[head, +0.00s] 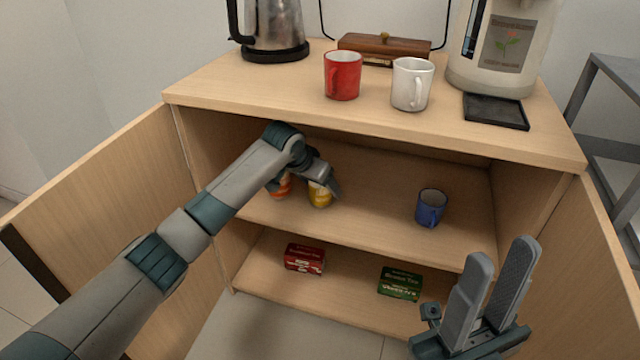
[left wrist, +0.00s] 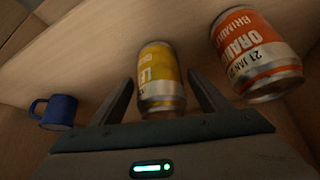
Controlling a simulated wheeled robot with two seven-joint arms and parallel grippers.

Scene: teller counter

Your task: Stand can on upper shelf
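A yellow can (head: 319,195) stands on the upper shelf (head: 375,215) inside the open cabinet. An orange can (head: 281,187) stands to its left, partly hidden by my left arm. My left gripper (head: 328,186) reaches in at the yellow can. In the left wrist view, the yellow can (left wrist: 162,75) is between the two fingers (left wrist: 160,78), which are apart with small gaps seeming to show beside it. The orange can (left wrist: 257,55) is outside the right finger there. My right gripper (head: 503,250) is open and empty in front of the cabinet.
A blue mug (head: 431,207) stands right on the upper shelf. Red (head: 305,259) and green (head: 400,284) tea boxes are on the lower shelf. Red (head: 342,76) and white (head: 411,84) mugs stand on the counter top. Open doors flank the cabinet. The shelf's middle is clear.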

